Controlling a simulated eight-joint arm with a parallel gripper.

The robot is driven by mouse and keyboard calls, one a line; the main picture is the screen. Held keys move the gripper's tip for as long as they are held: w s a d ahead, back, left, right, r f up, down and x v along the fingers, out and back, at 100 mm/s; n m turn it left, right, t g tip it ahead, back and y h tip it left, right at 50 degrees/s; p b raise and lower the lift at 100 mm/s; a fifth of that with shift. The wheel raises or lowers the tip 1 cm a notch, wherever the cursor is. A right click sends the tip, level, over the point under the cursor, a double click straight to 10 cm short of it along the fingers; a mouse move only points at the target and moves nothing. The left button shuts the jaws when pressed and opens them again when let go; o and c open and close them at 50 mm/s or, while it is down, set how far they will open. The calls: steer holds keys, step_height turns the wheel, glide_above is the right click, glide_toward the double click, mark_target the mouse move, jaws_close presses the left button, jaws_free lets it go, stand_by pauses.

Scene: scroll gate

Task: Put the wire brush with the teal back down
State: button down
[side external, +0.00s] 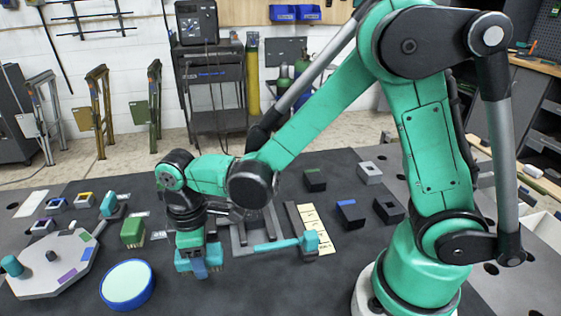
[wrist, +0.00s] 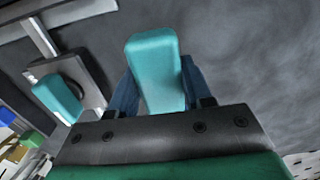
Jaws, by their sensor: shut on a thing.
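My gripper (side external: 199,268) is shut on a teal block-shaped thing, the teal back of the wire brush (side external: 183,256). In the wrist view the teal back (wrist: 154,68) stands between the dark blue fingers of my gripper (wrist: 160,88). Its bristles cannot be made out in either view. In the side view it is low over the dark mat (side external: 235,295), to the right of a round blue-rimmed dish (side external: 127,284). I cannot tell whether it touches the mat.
A teal-handled tool (side external: 280,244) lies to the right, by a grey stand (side external: 254,228). A green block (side external: 132,231) is behind left, near a pale angular board (side external: 45,270) with coloured patches. Several dark and grey blocks are at the back right. The front mat is clear.

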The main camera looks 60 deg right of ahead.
steer(key=shift+f, duration=1.35)
steer(key=shift+f, duration=0.1)
steer(key=shift+c, duration=1.8)
jaws_free()
